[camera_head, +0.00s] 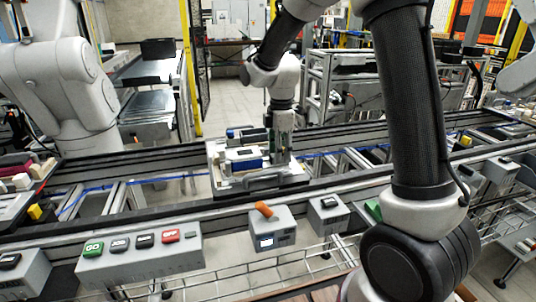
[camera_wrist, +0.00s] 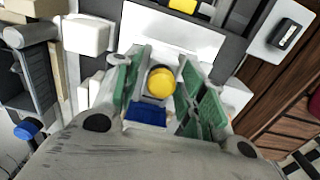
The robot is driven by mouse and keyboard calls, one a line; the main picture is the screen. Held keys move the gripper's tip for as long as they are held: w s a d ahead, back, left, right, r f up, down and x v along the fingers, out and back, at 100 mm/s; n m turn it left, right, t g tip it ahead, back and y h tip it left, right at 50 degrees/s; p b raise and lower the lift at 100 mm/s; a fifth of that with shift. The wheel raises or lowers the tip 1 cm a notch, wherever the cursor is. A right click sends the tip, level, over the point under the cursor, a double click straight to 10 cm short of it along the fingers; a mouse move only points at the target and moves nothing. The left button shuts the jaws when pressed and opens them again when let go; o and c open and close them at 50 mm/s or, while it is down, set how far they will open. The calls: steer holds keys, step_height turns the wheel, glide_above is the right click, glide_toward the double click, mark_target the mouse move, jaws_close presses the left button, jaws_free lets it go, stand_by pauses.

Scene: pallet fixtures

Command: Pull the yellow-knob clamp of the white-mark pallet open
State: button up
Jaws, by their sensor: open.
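The pallet (camera_head: 222,188) sits on the conveyor in the middle of the head view, carrying white and blue blocks and a dark handle along its front edge. My gripper (camera_head: 280,150) points down over its right part. In the wrist view, the round yellow knob (camera_wrist: 161,82) lies between the two green-padded fingers of my gripper (camera_wrist: 160,76), which are apart with a gap on each side. A blue block (camera_wrist: 147,114) is just below the knob, and a white plate (camera_wrist: 170,38) is above it. My gripper hides the knob in the head view.
Another pallet with a dark red block (camera_head: 14,170) is at the far left. A second yellow part (camera_wrist: 183,5) shows at the wrist view's top edge.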

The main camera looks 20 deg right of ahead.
steer(key=shift+r, duration=4)
steer(key=shift+m, duration=0.7)
steer(key=s+d+r+m+t, duration=0.1)
steer(key=s+d+m, duration=0.3)
steer(key=s, duration=0.4)
steer(key=s+d+r+m+t, duration=0.2)
steer(key=s+d+r+m, duration=0.1)
steer(key=s+m, duration=0.4)
steer(key=s+d+r+m+t, duration=0.1)
steer(key=s+d+m, duration=0.4)
steer(key=s, duration=0.6)
steer(key=shift+s+r+m, duration=0.25)
steer(key=shift+r+m, duration=0.05)
steer(key=shift+r, duration=0.45)
